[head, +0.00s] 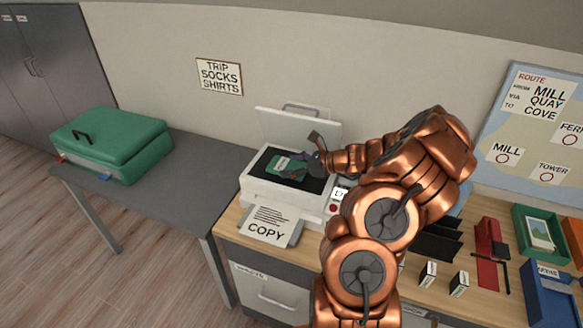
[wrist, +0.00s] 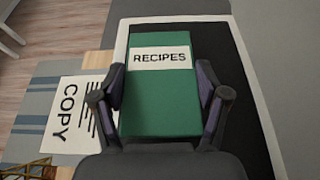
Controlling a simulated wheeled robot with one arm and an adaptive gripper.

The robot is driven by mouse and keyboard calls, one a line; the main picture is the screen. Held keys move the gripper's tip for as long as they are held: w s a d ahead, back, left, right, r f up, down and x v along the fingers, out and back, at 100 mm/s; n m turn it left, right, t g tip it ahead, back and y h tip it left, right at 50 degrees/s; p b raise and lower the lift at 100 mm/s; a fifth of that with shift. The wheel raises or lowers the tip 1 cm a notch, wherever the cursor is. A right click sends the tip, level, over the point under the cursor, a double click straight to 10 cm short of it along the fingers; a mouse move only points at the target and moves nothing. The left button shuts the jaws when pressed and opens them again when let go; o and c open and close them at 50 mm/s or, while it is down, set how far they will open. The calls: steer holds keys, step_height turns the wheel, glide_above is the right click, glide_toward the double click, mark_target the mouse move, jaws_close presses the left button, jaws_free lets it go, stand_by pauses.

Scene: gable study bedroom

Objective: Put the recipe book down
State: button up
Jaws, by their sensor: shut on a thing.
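The recipe book (wrist: 157,103) is green with a white label reading RECIPES. In the wrist view my gripper (wrist: 160,88) is shut on it, with one finger at each long side. In the head view the book (head: 278,164) shows over the dark bed of the white copier (head: 262,184), partly behind my gripper (head: 292,172). The copier's lid (head: 299,127) stands open behind it. I cannot tell whether the book touches the bed.
A COPY sheet (head: 268,226) lies at the copier's front. A green suitcase (head: 115,140) rests on the grey table (head: 190,160) to the left, with bare table beside it. Black holders, a red item (head: 487,250) and trays crowd the desk's right.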

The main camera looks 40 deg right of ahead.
steer(key=shift+f+p, duration=0.5)
steer(key=shift+f, duration=0.35)
steer(key=shift+f, duration=0.2)
steer(key=o, duration=1.3)
